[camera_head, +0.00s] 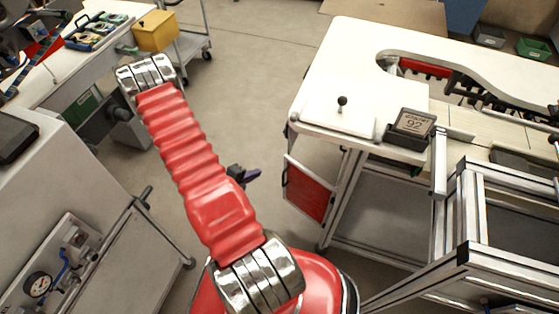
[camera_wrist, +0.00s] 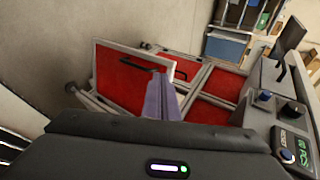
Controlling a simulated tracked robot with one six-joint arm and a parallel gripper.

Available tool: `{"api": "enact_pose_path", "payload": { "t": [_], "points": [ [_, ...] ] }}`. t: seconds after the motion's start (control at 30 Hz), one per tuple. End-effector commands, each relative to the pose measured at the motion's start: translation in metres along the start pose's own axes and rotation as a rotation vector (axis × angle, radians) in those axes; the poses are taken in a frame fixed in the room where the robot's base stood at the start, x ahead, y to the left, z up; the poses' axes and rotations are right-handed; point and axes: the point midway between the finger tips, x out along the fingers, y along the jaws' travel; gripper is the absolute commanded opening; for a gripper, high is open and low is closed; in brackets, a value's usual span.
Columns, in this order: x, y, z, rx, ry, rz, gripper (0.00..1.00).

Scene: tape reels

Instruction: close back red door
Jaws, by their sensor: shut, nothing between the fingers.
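A red door panel (camera_head: 308,190) with a pale frame and a black handle shows below the end of the white table in the head view. In the wrist view the red door (camera_wrist: 122,88) stands at an angle out from the other red panels, so it looks open. Its black handle (camera_wrist: 138,62) runs along its upper part. My gripper (camera_wrist: 160,82), with purple fingers, is shut and empty in front of the door's right part. In the head view my gripper (camera_head: 250,174) is left of the door, apart from it. Whether the fingers touch the door is unclear in the wrist view.
The white table (camera_head: 340,85) carries a small display (camera_head: 413,122) at its corner. An aluminium frame (camera_head: 490,200) stands at the right. A grey cabinet with a gauge (camera_head: 38,285) stands at the left. Open floor (camera_head: 255,80) lies between them.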

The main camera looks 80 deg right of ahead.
Motion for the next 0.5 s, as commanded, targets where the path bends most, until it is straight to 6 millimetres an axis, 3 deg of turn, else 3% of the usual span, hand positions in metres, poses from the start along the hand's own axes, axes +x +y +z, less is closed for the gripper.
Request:
{"api": "enact_pose_path", "payload": {
  "t": [0.1, 0.5],
  "points": [
    [0.0042, -0.0036, -0.0089, 0.035, 0.022, -0.034, 0.00],
    [0.0062, -0.0040, -0.0091, 0.037, 0.022, -0.035, 0.00]
  ]
}}
